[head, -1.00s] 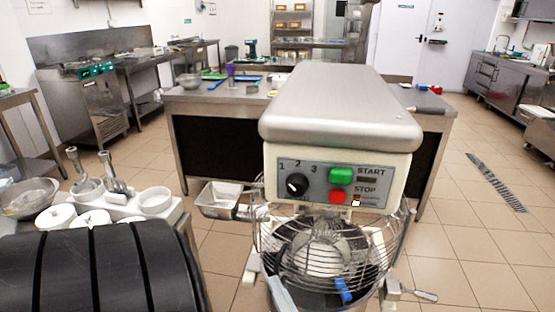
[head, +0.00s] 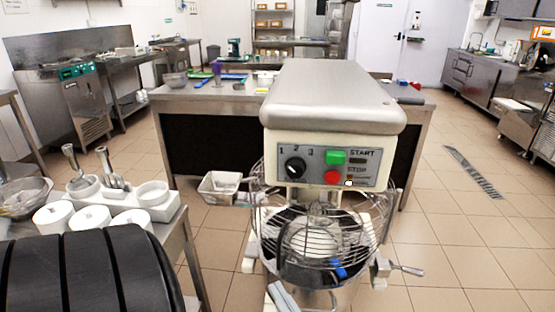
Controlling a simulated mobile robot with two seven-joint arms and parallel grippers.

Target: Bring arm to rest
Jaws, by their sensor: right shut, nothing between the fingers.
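My right gripper (head: 279,294) appears small at the bottom of the head view, just in front of the planetary mixer (head: 334,95). Its pale grey fingers are close together with nothing between them. They overlap the lower left of the mixer bowl in the picture; I cannot tell whether they touch it. Most of the right arm is out of view. My left gripper is not in view.
The mixer's wire guard (head: 318,235) and a side crank (head: 405,269) stick out ahead. A black ribbed object (head: 90,275) and a counter with white containers (head: 152,193) are at left. A steel table (head: 165,95) stands behind. Floor at right is clear.

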